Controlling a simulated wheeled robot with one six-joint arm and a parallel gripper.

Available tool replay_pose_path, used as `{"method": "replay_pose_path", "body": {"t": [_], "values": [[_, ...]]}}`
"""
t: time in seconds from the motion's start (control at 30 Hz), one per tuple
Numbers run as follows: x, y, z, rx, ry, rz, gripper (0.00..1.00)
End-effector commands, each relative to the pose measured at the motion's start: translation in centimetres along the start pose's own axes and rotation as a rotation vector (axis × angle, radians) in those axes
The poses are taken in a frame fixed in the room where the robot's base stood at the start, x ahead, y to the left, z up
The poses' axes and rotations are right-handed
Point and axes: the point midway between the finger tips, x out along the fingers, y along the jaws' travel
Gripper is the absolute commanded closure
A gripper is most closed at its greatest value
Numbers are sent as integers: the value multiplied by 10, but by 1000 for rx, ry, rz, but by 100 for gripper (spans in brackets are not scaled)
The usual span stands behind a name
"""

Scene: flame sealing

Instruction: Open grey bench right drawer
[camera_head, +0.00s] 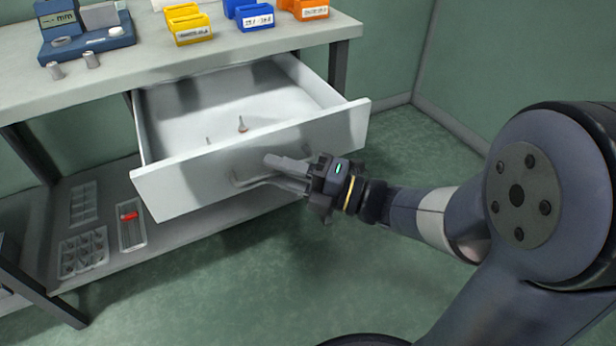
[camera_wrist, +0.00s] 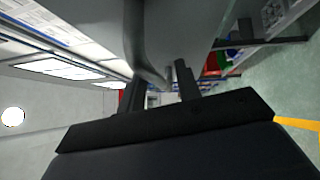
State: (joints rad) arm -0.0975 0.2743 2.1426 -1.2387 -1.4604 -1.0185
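The white drawer (camera_head: 250,157) under the grey bench (camera_head: 170,74) is pulled well out, showing its inside with a few small objects (camera_head: 242,124). Its bar handle (camera_head: 245,181) is on the front panel. My gripper (camera_head: 280,172) is at the right part of the handle. In the wrist view, the two fingers of my gripper (camera_wrist: 160,88) stand apart, with the curved handle (camera_wrist: 148,66) reaching in between them and a gap showing. The exact contact between fingers and handle is hard to see.
Yellow (camera_head: 188,27), blue (camera_head: 250,14) and orange bins (camera_head: 308,8) and a blue gauge (camera_head: 85,35) stand on the bench top. A lower shelf (camera_head: 170,240) holds clear trays (camera_head: 84,250). The green floor (camera_head: 260,290) in front is clear.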

Motion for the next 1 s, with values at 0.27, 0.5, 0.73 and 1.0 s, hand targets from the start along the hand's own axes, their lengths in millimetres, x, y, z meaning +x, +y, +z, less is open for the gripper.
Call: {"method": "replay_pose_path", "body": {"t": [0.27, 0.5, 0.73, 1.0], "values": [[-38, 0, 2, 1, -7, -1, 68], [-72, 0, 1, 1, -6, -1, 68], [-95, 0, 1, 1, -3, -2, 68], [-102, 0, 0, 1, 0, -1, 68]]}}
